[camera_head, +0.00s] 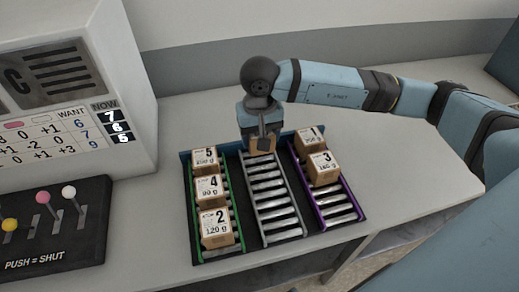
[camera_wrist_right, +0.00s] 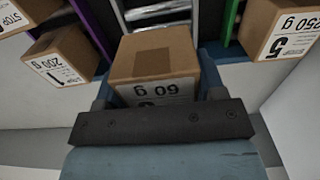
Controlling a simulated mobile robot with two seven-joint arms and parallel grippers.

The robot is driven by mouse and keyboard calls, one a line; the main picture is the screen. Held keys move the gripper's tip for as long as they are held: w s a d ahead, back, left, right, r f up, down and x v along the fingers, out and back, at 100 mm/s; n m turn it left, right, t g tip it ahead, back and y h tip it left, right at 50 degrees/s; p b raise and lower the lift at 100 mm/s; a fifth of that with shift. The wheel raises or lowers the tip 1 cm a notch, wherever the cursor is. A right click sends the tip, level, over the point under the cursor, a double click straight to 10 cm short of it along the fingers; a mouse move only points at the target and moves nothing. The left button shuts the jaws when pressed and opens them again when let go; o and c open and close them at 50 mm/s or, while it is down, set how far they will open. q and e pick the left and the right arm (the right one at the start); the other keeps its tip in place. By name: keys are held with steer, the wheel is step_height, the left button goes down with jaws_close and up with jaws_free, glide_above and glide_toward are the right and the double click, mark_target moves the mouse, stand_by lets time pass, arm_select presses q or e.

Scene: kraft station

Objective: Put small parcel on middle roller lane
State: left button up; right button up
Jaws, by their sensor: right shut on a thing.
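The small parcel (camera_head: 262,147) is a brown cardboard box at the far end of the middle roller lane (camera_head: 276,208). In the right wrist view the parcel (camera_wrist_right: 152,58) shows a white label reading 60 g. My right gripper (camera_head: 262,137) is shut on it from above and behind. I cannot tell whether the parcel's underside touches the rollers. The middle lane has grey rails and bare rollers in front of the parcel; it also shows in the wrist view (camera_wrist_right: 160,14). My left gripper is not in view.
The green left lane (camera_head: 237,222) holds parcels 5, 4 and 2 (camera_head: 216,229). The purple right lane (camera_head: 338,208) holds parcels 1 (camera_head: 310,138) and 3 (camera_head: 322,168). A lever panel (camera_head: 50,225) and a display cabinet (camera_head: 70,90) stand at the left. Bare table lies right of the lanes.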

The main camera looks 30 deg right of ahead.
mark_target(260, 160)
steer(key=shift+f, duration=2.75)
steer(key=shift+f, duration=0.2)
steer(key=o, duration=0.9)
steer(key=shift+r, duration=0.1)
step_height(260, 160, up, 12)
steer(key=shift+r+b, duration=0.15)
steer(key=shift+b, duration=0.15)
steer(key=shift+s, duration=0.1)
